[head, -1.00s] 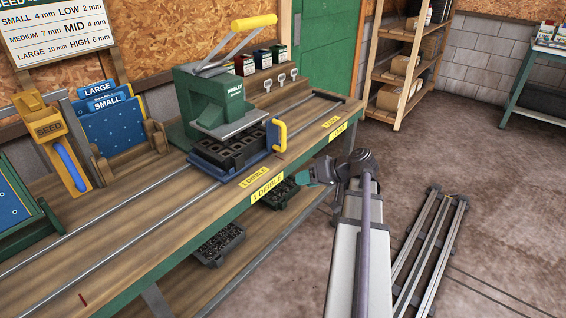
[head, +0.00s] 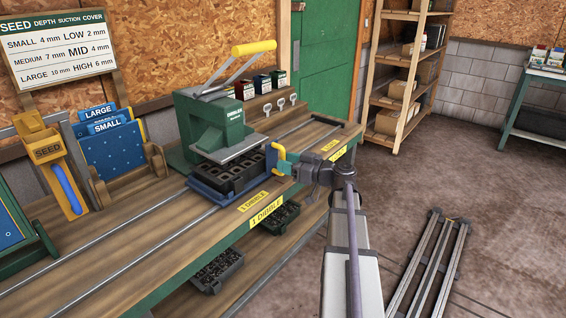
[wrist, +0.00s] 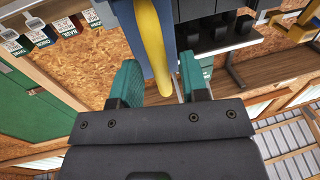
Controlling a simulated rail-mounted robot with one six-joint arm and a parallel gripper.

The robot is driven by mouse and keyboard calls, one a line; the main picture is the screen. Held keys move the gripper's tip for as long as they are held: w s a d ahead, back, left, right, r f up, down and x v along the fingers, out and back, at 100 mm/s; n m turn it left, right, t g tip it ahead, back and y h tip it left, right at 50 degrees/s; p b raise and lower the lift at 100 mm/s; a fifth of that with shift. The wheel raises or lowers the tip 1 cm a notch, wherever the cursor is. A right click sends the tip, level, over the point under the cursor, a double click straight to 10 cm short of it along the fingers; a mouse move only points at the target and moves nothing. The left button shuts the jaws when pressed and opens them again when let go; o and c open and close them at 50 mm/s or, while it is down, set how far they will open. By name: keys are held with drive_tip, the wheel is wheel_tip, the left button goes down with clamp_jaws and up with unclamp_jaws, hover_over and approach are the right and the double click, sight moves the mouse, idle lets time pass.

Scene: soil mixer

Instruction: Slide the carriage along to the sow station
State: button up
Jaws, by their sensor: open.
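The carriage (head: 222,203) is a blue base on the bench rails, standing under the green dibble press (head: 212,125). It holds a black cell tray (head: 238,178). Its yellow handle (head: 277,148) stands at its right end. My gripper (head: 283,164) is at that handle in the head view. In the wrist view, the yellow handle (wrist: 150,45) lies between the teal fingers of my open gripper (wrist: 160,75), with a gap to the right finger. Whether the left finger touches it I cannot tell. No sow label is readable; a yellow SEED hopper (head: 50,160) stands at the left.
Two metal rails (head: 125,258) run leftward along the bench, clear left of the carriage. Blue LARGE and SMALL plates (head: 112,150) stand in a wooden rack behind the rails. Black bins sit on the lower shelf (head: 218,270). A floor rail (head: 430,265) lies at the right.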

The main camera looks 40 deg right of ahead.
drive_tip(key=shift+x, duration=0.85)
drive_tip(key=shift+c, duration=0.4)
clamp_jaws()
